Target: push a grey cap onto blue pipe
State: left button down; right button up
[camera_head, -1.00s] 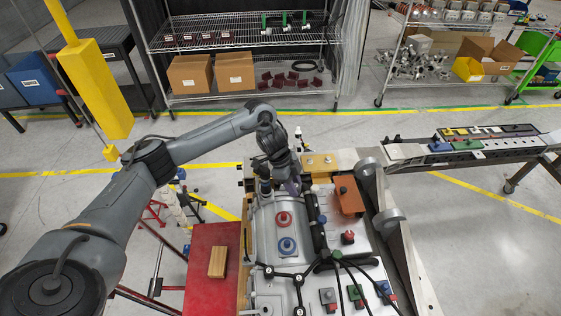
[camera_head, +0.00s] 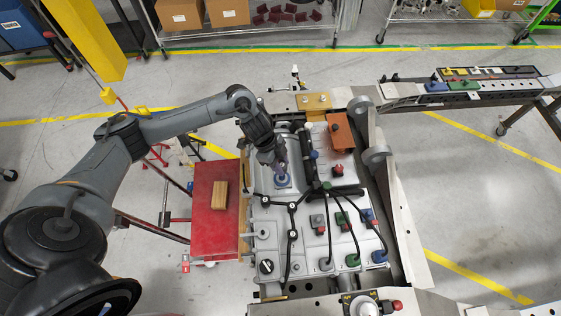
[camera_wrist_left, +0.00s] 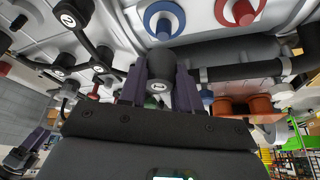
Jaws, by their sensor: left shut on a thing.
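My left gripper (camera_head: 279,166) is over the chassis (camera_head: 264,212), just above the blue pipe (camera_head: 282,181), which stands up with a wide blue collar. In the left wrist view the purple fingers of the left gripper (camera_wrist_left: 161,88) are shut on a dark grey cap (camera_wrist_left: 161,66), a short cylinder with a pale mark. The blue pipe (camera_wrist_left: 163,22) shows beyond the cap there, with a gap in the picture between them. The cap is hard to make out in the head view.
A red pipe (camera_wrist_left: 240,10) stands beside the blue one. Black cables and a black hose branch (camera_head: 292,206) lie on the chassis. A red table (camera_head: 205,237) with a wooden block (camera_head: 219,194) is at the left. An orange block (camera_head: 340,132) sits at the back right.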

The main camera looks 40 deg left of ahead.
pick_arm(q)
notch_tip(320, 180, down, 3)
jog(key=b, duration=0.2)
jog(key=shift+b, duration=0.3)
jog(key=shift+r+p, duration=0.35)
jog(key=shift+p, duration=0.35)
pick_arm(e)
jog(key=shift+d+f, duration=0.2)
jog(key=shift+f, duration=0.75)
jog(key=shift+a+r, duration=0.1)
pick_arm(q)
jog(key=shift+p, duration=0.7)
pick_arm(e)
jog(key=shift+r, duration=0.6)
pick_arm(q)
jog(key=shift+f, duration=0.25)
pick_arm(e)
jog(key=shift+f, duration=0.15)
pick_arm(q)
jog(key=shift+f, duration=0.15)
jog(key=shift+f+b, duration=0.85)
jog(key=shift+f, duration=0.15)
pick_arm(e)
jog(key=shift+f, duration=0.7)
